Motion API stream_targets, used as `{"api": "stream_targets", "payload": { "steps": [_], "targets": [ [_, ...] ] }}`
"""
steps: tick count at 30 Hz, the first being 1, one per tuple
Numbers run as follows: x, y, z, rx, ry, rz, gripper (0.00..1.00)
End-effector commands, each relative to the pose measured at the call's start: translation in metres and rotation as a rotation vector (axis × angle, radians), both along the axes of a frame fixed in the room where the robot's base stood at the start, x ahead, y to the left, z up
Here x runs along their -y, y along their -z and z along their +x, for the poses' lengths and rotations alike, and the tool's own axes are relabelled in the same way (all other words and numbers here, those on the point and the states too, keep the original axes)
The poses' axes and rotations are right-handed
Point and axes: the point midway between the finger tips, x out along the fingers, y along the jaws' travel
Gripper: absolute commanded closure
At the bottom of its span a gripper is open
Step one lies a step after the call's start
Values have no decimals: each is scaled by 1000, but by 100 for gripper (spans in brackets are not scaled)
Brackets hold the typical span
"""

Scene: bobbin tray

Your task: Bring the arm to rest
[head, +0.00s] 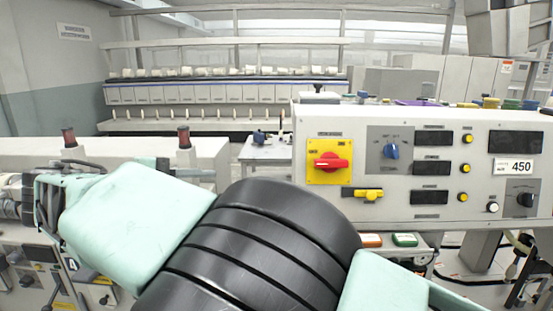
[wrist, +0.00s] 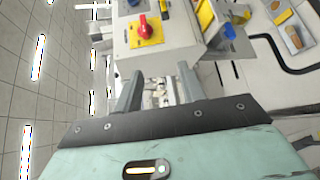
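My arm crosses the lower part of the head view as mint and black links. The fingers of my gripper cannot be made out there. In the wrist view my gripper (wrist: 160,88) shows two grey fingers standing apart, with nothing held between them. Beyond the fingers is the grey control panel (wrist: 172,52), seen turned on its side, with its red switch (wrist: 144,27) on a yellow plate.
In the head view the control panel (head: 475,206) stands at the right, with coloured spools (head: 491,102) behind its top edge. A pale machine (head: 215,150) with reddish-brown bobbins (head: 69,137) is at the left. A small table (head: 262,152) and a long spindle frame (head: 200,95) stand farther back.

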Motion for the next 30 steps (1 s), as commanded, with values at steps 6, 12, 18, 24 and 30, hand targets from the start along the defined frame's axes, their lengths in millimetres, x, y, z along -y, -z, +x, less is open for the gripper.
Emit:
{"api": "stream_targets", "payload": {
  "steps": [6,12,18,24,30],
  "targets": [
    [30,12,21,-124,13,61,60],
    [70,31,36,-290,25,173,60],
    [124,59,25,-512,34,390,60],
    [172,82,-35,-700,33,695,60],
    [210,96,-118,-762,49,973,60]
  ]
}}
